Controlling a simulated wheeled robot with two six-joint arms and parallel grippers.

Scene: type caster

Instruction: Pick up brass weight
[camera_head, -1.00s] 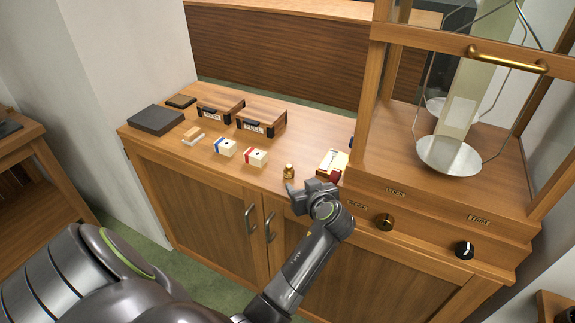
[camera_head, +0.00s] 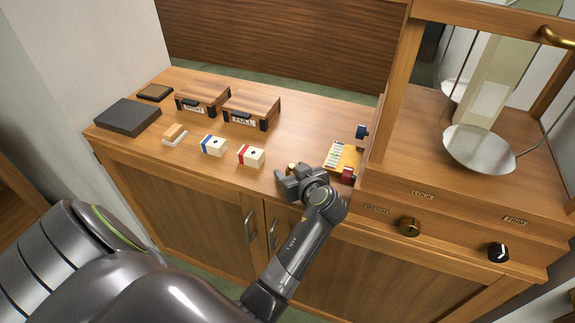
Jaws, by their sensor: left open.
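The small brass weight (camera_head: 291,166) stands on the wooden cabinet top near its front edge, mostly hidden behind my left gripper (camera_head: 286,177). Only a bit of its golden top shows. My left gripper is open, with its fingers close at the weight. Whether the weight is between the fingers or touches them I cannot tell. My right gripper is not in the view.
Right of the gripper are a yellow block with a white scale (camera_head: 343,157) and the balance case with its pan (camera_head: 479,149). To the left lie a red-banded block (camera_head: 251,156), a blue-banded block (camera_head: 214,146), labelled boxes (camera_head: 250,109) and a dark slab (camera_head: 128,117).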

